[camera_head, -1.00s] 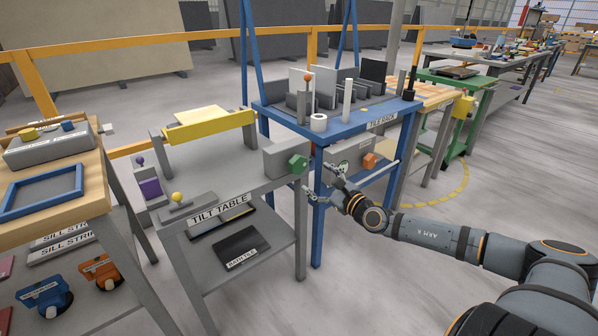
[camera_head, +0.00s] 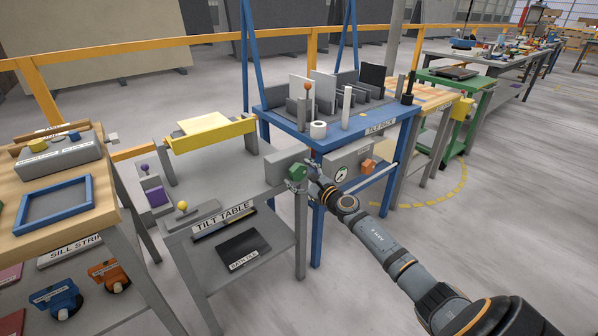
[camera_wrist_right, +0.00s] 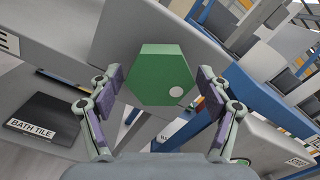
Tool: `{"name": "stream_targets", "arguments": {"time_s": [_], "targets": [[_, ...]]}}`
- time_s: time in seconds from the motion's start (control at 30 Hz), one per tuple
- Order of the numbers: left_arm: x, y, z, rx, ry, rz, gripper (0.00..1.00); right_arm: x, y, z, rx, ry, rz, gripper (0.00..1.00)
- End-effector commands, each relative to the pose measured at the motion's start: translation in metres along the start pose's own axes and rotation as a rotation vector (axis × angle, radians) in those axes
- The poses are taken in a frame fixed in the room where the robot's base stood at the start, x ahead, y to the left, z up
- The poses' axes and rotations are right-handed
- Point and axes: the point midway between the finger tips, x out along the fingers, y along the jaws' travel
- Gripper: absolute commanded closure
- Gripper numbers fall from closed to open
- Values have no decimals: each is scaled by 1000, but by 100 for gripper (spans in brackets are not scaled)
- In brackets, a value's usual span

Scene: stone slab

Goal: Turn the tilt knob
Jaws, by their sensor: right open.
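The tilt knob (camera_head: 297,172) is a green hexagonal knob on a grey box (camera_head: 281,162) at the right side of the tilt table (camera_head: 224,170). In the right wrist view the knob (camera_wrist_right: 161,76) fills the middle, with a white dot low on its right side. My right gripper (camera_head: 306,178) is at the knob in the head view. In the wrist view its open fingers (camera_wrist_right: 158,92) stand on either side of the knob, with a gap showing at each side. My left gripper is not in view.
A blue tile rack (camera_head: 340,138) stands directly right of the knob, with a gauge and an orange knob (camera_head: 368,166) below its top. A yellow bar (camera_head: 212,135) lies across the tilt table's back. A wooden bench (camera_head: 60,206) is at left.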

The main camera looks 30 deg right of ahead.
Motion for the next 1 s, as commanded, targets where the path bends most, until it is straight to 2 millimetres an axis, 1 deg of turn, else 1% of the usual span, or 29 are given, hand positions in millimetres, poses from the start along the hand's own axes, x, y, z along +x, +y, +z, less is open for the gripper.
{"name": "stream_targets", "arguments": {"time_s": [0.1,0.27,0.3,0.7,1.0], "targets": [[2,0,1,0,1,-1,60,3,0,0,0,0,1,22],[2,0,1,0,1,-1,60,3,0,0,-1,0,1,22],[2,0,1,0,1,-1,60,3,0,0,-1,0,1,23],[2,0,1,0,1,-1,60,3,0,0,-1,0,1,77],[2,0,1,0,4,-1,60,3,0,0,43,1,1,77]]}}
